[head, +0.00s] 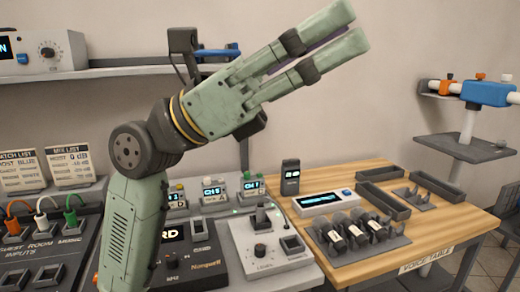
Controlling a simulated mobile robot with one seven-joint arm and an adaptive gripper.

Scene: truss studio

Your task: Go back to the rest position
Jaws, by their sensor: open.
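My gripper (346,29) is raised in the upper middle of the head view, pointing up and to the right. Its two green fingers are apart with a narrow gap, and I see no object held between them. A dark purplish strip shows along the inside of the upper finger; I cannot tell what it is. My arm rises from the lower left and bends at a dark joint. The gripper is in the air, apart from the table and consoles below.
A wooden table (447,225) at right bears a white display box (326,202), a dark handheld device (290,177), dark trays (383,201) and a rack of microphones (357,233). Consoles (270,255) and a patch panel (40,255) stand lower left. A shelf (120,71) runs behind my arm.

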